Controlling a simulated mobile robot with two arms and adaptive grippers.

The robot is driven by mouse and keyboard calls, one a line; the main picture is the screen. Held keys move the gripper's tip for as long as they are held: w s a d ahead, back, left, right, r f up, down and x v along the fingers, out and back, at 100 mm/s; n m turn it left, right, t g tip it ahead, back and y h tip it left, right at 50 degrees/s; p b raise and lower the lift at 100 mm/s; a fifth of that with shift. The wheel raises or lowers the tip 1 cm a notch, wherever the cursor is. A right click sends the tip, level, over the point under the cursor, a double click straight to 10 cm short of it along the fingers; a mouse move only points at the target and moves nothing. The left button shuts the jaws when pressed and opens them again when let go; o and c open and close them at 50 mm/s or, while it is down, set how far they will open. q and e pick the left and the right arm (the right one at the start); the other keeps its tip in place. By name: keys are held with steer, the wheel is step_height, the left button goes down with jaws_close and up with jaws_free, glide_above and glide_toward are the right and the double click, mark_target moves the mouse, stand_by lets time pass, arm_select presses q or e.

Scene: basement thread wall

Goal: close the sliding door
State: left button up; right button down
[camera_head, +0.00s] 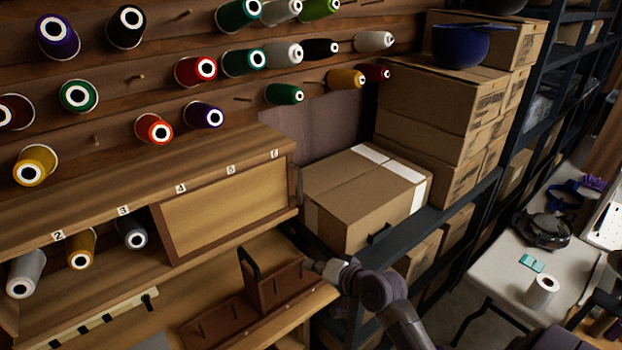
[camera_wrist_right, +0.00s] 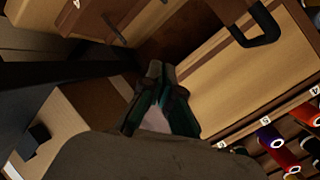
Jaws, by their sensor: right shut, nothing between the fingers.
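The sliding door is a light wooden panel with a darker frame (camera_head: 225,215) and stands across the right part of the cabinet's compartment, under numbers 4 to 6. The left part, under 2 and 3, is open and shows several spools. In the right wrist view the panel (camera_wrist_right: 225,85) fills the upper right. My left gripper is not in view.
A brown wooden tray with a dark loop handle (camera_head: 285,290) sits on the ledge below the panel. A cardboard box (camera_head: 360,195) stands on the black shelf to the right. Thread spools on pegs cover the wall above.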

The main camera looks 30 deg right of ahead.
steer(key=w+d+r+m+t+h, duration=0.3)
steer(key=w+d+r+m+t, duration=0.2)
steer(key=d+r+m, duration=0.5)
steer(key=shift+n, duration=0.7)
steer(key=w+d, duration=0.1)
steer(key=w, duration=0.2)
steer(key=w+r, duration=0.1)
steer(key=w, duration=0.2)
steer(key=w+d+r+p, duration=0.1)
steer(key=w, duration=0.2)
steer(key=shift+w+d, duration=0.15)
steer(key=shift+d, duration=0.15)
steer(key=shift+w+a+p, duration=0.25)
steer(key=shift+w+p, duration=0.15)
steer(key=shift+w, duration=0.15)
arm_select(q)
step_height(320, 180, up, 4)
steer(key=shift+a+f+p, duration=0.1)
steer(key=shift+p, duration=0.85)
arm_select(e)
steer(key=a, duration=0.1)
steer(key=s+a, duration=0.1)
steer(key=a, duration=0.1)
steer(key=shift+s+a+f, duration=0.1)
steer(key=shift+s+a, duration=0.1)
steer(key=shift+w+f, duration=0.1)
